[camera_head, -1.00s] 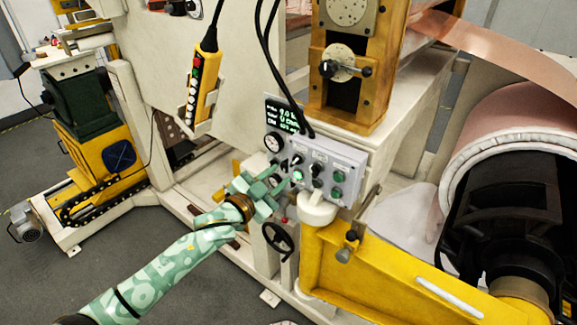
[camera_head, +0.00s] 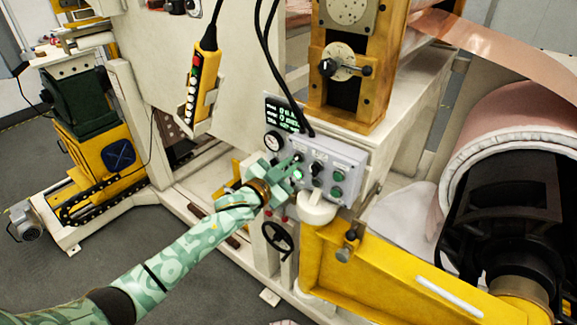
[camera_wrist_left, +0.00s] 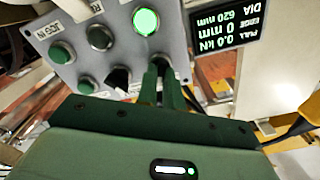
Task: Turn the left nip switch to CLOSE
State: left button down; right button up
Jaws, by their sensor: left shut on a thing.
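The grey control box (camera_head: 349,161) is on the machine's front. In the head view my left gripper (camera_head: 295,163) reaches it from the lower left, with its fingertips at the left nip switch. The wrist view shows the box upside down. There my left gripper's green fingers (camera_wrist_left: 161,82) are shut together over the left switch, which they mostly hide, so its pointing direction cannot be read. A lit green lamp (camera_wrist_left: 146,21) shows beside the fingers. The neighbouring black switch (camera_wrist_left: 118,79) is free of the gripper. My right gripper is not in view.
A dark display with green text (camera_head: 283,113) and a round gauge (camera_head: 272,142) are close to the gripper. Green buttons (camera_head: 338,176) are to the right. A yellow pendant (camera_head: 203,85) hangs upper left.

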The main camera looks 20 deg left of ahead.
pick_arm(q)
jog(key=n+p, duration=0.3)
jog(key=shift+r+n, duration=0.15)
jog(key=shift+n, duration=0.15)
jog(key=n+p, duration=0.2)
jog(key=n, duration=0.1)
jog(key=shift+n, duration=0.3)
jog(key=shift+n+p, duration=0.5)
jog(key=shift+n, duration=1.8)
jog(key=shift+f+p, duration=0.2)
jog(key=shift+p, duration=0.1)
jog(key=c, duration=1.5)
grip_release()
jog(key=shift+c, duration=0.2)
